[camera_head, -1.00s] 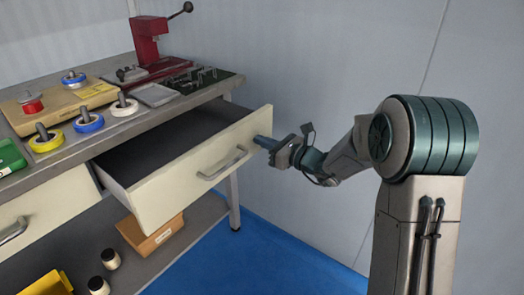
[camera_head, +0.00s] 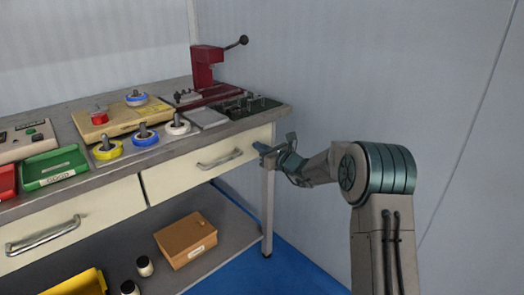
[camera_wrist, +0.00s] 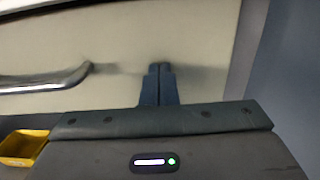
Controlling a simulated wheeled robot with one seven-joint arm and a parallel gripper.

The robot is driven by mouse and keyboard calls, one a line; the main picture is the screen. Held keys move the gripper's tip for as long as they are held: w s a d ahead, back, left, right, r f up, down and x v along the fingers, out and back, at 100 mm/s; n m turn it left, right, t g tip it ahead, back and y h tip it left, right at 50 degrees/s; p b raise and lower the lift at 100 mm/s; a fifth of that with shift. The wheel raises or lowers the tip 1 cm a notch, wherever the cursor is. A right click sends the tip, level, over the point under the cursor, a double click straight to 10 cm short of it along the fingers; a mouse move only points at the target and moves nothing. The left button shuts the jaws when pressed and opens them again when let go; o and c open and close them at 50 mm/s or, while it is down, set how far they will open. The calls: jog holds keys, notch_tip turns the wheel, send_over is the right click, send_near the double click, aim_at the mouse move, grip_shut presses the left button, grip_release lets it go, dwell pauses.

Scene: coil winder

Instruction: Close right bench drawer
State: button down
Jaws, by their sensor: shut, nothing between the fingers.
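The right bench drawer (camera_head: 190,172) has a cream front that sits under the bench top, about level with the left drawer front, and no open interior shows. Its metal handle (camera_head: 220,159) is on the front. My gripper (camera_head: 259,148) is at the right end of this drawer front, to the right of the handle. In the wrist view my shut, empty fingers (camera_wrist: 159,72) point at the drawer front (camera_wrist: 190,40), with the handle (camera_wrist: 45,82) to the left. The fingertips look to be at the panel; I cannot tell if they touch.
The left drawer (camera_head: 75,220) is beside it. The bench top holds tape rolls, a green bin (camera_head: 53,168) and a red press (camera_head: 207,70). A cardboard box (camera_head: 186,240) stands on the lower shelf. A wall is close on the right.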

jog(key=shift+s+a+r, duration=0.1)
jog(key=shift+a+r, duration=0.1)
jog(key=shift+a, duration=0.3)
jog(key=shift+d, duration=0.1)
jog(key=w+d+p+v, duration=0.1)
jog(key=p+v, duration=0.1)
jog(key=v, duration=1.2)
jog(key=s+a+r+n+g+h+p, duration=0.1)
jog(key=s+a+r+n+g+p, duration=0.3)
jog(key=s+r+n+p, duration=0.55)
jog(key=s+a+r+n+g+h+p, duration=0.1)
jog(key=s+r+n+g+p, duration=0.55)
jog(key=s, duration=0.65)
jog(key=s+d+r+n+h+p, duration=1)
jog(key=s+d+r+p, duration=0.4)
jog(key=s+p, duration=0.1)
jog(key=shift+s+d+r+n+h, duration=0.2)
jog(key=shift+s+n+h, duration=0.15)
jog(key=shift+s, duration=0.4)
